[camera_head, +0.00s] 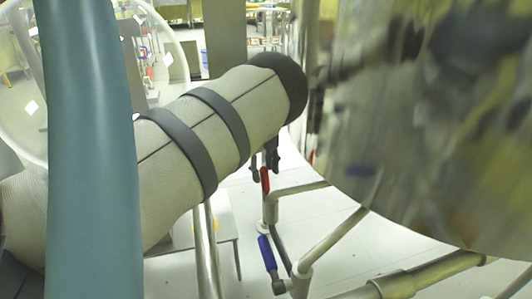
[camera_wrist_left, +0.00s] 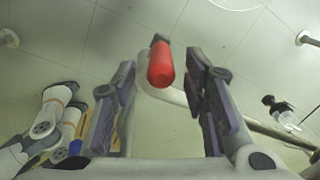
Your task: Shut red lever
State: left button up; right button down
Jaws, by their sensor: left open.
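The red lever (camera_head: 265,180) shows in the head view below the dark end of my left gripper (camera_head: 272,154), on a valve of the metal pipework. In the left wrist view the red lever (camera_wrist_left: 161,66) points toward the camera, between the two fingers of my left gripper (camera_wrist_left: 160,82). The fingers are open, with a visible gap on both sides of the lever. I cannot tell whether anything touches it. The valve body is largely hidden behind the lever. My right gripper is not in view.
A large shiny metal vessel (camera_head: 430,130) fills the right of the head view. Below the red lever is a blue lever (camera_head: 267,253) beside metal pipes (camera_head: 330,238). A teal upright shape (camera_head: 92,150) blocks the left. A glass vessel (camera_head: 25,95) stands behind it.

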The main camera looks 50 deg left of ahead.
aim_at(265, 188)
pick_arm(q)
jog(key=f, duration=0.3)
jog(key=shift+w+f, duration=0.2)
jog(key=shift+f, duration=0.2)
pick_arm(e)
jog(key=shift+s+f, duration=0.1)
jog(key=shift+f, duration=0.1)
